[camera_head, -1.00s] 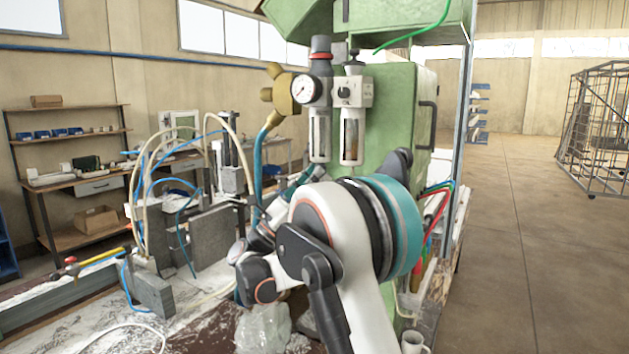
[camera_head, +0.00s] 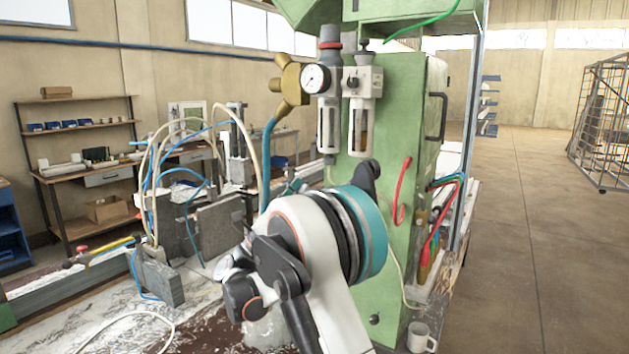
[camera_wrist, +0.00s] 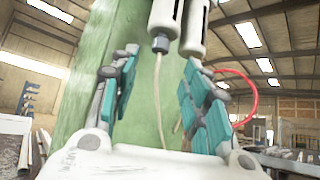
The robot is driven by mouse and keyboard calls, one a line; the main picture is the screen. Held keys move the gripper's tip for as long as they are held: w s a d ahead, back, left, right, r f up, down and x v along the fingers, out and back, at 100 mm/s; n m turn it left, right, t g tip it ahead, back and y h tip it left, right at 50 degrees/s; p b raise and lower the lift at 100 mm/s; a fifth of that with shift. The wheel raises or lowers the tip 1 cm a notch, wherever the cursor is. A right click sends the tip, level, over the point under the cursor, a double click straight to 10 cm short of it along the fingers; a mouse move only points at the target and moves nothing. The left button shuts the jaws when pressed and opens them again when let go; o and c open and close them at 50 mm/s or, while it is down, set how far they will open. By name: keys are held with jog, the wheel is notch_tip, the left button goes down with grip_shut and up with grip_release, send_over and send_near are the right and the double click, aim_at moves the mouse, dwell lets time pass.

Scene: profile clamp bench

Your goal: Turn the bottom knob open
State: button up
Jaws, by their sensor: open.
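The air filter unit hangs on the green machine, with two clear bowls side by side (camera_head: 328,127) (camera_head: 361,127). In the wrist view, a small dark knob (camera_wrist: 160,44) sits at the bottom end of the left bowl, with a thin pale hose running down from it. My gripper (camera_wrist: 160,62) is open and empty, with its teal-padded fingers spread to either side below the knob. The knob appears between the fingertips in the picture; I see no contact. In the head view, my arm mostly hides the gripper.
The green machine body (camera_head: 408,130) stands close behind the unit. A red hose (camera_head: 402,195) loops at its right side, also in the wrist view (camera_wrist: 250,95). A brass fitting (camera_head: 290,85) and blue hose are left of the gauge. A white mug (camera_head: 421,337) stands low right.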

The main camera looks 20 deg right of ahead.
jog(key=shift+v, duration=2)
jog(key=shift+d, duration=0.1)
